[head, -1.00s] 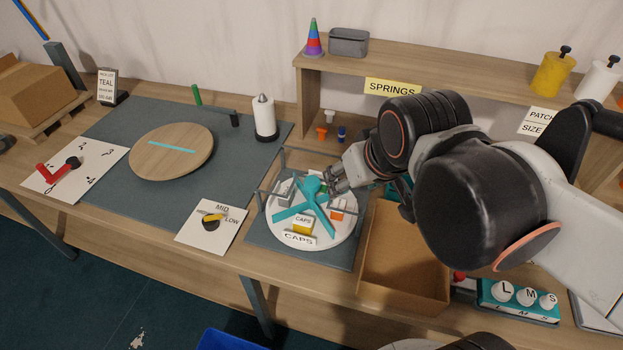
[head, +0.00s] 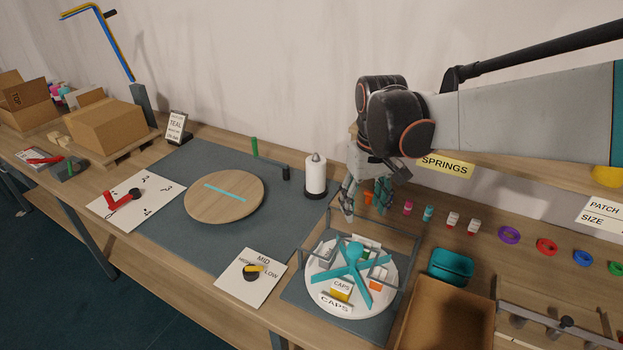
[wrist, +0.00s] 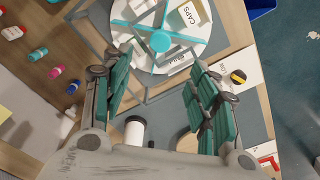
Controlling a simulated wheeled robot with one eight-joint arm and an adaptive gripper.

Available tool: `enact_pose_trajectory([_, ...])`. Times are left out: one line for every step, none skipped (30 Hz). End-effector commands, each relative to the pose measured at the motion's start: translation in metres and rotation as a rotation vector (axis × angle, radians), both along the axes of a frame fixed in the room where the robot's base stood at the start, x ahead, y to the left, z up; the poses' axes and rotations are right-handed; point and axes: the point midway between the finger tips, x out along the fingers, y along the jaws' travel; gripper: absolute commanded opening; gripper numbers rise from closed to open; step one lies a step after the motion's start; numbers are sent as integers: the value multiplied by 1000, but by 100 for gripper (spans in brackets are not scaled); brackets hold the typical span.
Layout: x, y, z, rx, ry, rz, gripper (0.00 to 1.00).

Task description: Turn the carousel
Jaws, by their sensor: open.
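The carousel (head: 322,282) is a round white disc with teal spokes and a raised teal hub (head: 355,249), standing on a grey mat inside a grey frame (head: 417,250). A CAPS label is on its front rim, and small items sit between the spokes. It also shows at the top of the wrist view (wrist: 196,47). My gripper (head: 364,212) is above and behind the carousel in the head view, pointing down, apart from it. In the wrist view my gripper (wrist: 160,98) has its teal-padded fingers spread wide with nothing between them.
A white roll on a stand (head: 316,178) stands left of my gripper. A round wooden turntable (head: 222,201) and a MID/LOW dial card (head: 250,279) lie further left. A cardboard box (head: 450,325) and teal bin (head: 451,266) are at right. The grey frame surrounds the carousel.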

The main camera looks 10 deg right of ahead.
Motion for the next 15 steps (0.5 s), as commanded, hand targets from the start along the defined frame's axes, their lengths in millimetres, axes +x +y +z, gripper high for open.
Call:
enact_pose_trajectory([5, 1, -2, -1, 13, 5, 54])
enact_pose_trajectory([7, 2, -3, -1, 20, 7, 54])
enact_pose_trajectory([9, 2, -4, -2, 26, 9, 54])
enact_pose_trajectory([9, 2, -5, -2, 30, 11, 54])
enact_pose_trajectory([10, 3, -6, -3, 33, 12, 54])
enact_pose_trajectory([11, 3, -7, -2, 35, 13, 54])
enact_pose_trajectory([11, 3, -9, -2, 36, 13, 54])
enact_pose_trajectory([11, 3, -11, -2, 37, 13, 54])
enact_pose_trajectory([11, 3, -15, -2, 37, 13, 54])
enact_pose_trajectory([11, 3, -18, -2, 37, 13, 54])
enact_pose_trajectory([11, 3, -22, -2, 37, 13, 54])
enact_pose_trajectory([11, 3, -28, -2, 37, 13, 54])
enact_pose_trajectory([11, 3, -34, -2, 37, 13, 54])
enact_pose_trajectory([11, 3, -39, -2, 36, 13, 54])
enact_pose_trajectory([11, 3, -47, -2, 36, 13, 54])
